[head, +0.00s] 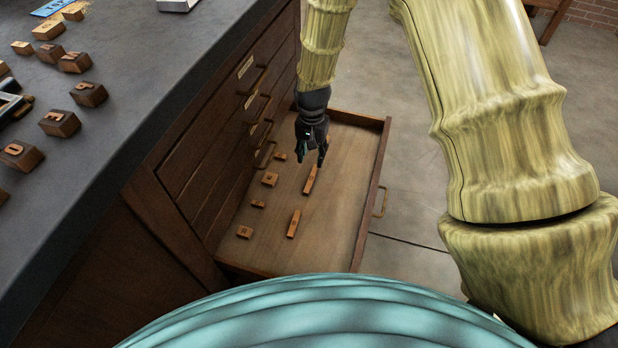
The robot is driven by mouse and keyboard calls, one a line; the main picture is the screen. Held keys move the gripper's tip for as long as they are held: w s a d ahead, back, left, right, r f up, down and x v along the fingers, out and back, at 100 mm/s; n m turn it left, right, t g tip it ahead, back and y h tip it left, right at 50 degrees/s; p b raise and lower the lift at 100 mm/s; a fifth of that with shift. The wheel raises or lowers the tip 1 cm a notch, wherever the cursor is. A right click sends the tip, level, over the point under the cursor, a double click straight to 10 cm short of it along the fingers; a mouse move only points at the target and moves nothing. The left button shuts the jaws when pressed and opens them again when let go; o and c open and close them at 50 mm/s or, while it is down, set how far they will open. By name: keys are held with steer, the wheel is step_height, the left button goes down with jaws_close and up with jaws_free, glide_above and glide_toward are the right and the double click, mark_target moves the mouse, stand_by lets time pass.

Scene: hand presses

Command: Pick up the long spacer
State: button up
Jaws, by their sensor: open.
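Two long narrow wooden pieces lie in the open drawer (345,200). The far long piece (310,182) lies just below my gripper in the picture, and the near long piece (293,224) lies closer to the drawer front left. I cannot tell from their looks which one is the long spacer. My gripper (312,159) is open and points down over the far part of the drawer, fingers apart, with nothing seen between them. Its fingertips appear close to the far end of the far long piece; whether they touch it cannot be told.
Several short wooden blocks, such as one square block (269,179), lie along the drawer's left side. The cabinet front (215,160) rises at left under a dark worktop (150,110) bearing lettered wooden blocks (59,123). The drawer's right side is bare.

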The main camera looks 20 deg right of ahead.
steer(key=f, duration=0.1)
steer(key=b, duration=0.2)
glide_above(312, 177)
steer(key=f, duration=0.5)
steer(key=shift+a+f, duration=0.2)
steer(key=shift+w+d+f+b, duration=0.15)
steer(key=shift+f+b, duration=0.7)
steer(key=shift+f, duration=1.75)
jaws_close()
